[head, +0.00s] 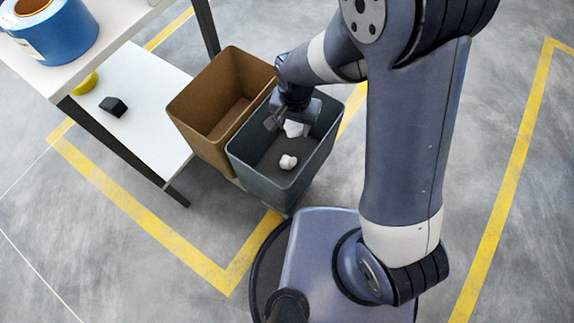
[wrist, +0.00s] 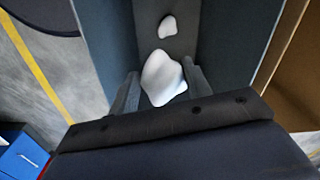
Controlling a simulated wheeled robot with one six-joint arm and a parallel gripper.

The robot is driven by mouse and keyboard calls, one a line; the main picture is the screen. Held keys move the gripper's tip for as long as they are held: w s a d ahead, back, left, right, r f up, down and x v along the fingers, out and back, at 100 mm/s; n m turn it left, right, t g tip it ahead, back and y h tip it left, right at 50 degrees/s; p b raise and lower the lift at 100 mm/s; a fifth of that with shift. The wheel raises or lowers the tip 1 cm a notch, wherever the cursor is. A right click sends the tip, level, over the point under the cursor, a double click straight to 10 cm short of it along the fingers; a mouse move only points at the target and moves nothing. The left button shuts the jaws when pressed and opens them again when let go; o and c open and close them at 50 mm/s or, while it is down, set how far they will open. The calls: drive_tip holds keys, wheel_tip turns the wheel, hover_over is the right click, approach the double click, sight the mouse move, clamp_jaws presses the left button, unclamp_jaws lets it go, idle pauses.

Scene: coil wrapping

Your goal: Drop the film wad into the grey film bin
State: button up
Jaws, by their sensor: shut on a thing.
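The grey film bin (head: 244,170) stands on the floor in the middle of the head view, its top open. My gripper (head: 292,122) is over its far part, pointing down into it. It is shut on a white film wad (head: 293,129), which shows between the two fingers in the wrist view (wrist: 163,79). A second, smaller white wad (head: 288,162) lies on the bin floor and also shows beyond the held one in the wrist view (wrist: 168,27). How high the held wad is above the bin floor is hard to tell.
A brown bin (head: 192,122) stands against the grey bin's left side, looking empty. A white shelf table (head: 150,140) at left holds a blue roll (head: 62,42), a dark block (head: 113,106) and a yellow item (head: 85,84). Yellow floor lines surround the area.

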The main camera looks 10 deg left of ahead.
drive_tip(key=o, duration=1)
drive_tip(key=shift+r, duration=0.1)
wheel_tip(320, 180, up, 11)
drive_tip(key=shift+f+p, duration=0.2)
drive_tip(key=shift+p, duration=1)
wheel_tip(320, 180, down, 11)
drive_tip(key=shift+r+b, duration=0.1)
drive_tip(key=shift+b, duration=1.15)
wheel_tip(320, 180, up, 3)
drive_tip(key=p, duration=0.2)
drive_tip(key=shift+r+p, duration=0.15)
drive_tip(key=shift+p, duration=0.25)
drive_tip(key=shift+r+p, duration=0.55)
drive_tip(key=shift+r, duration=0.15)
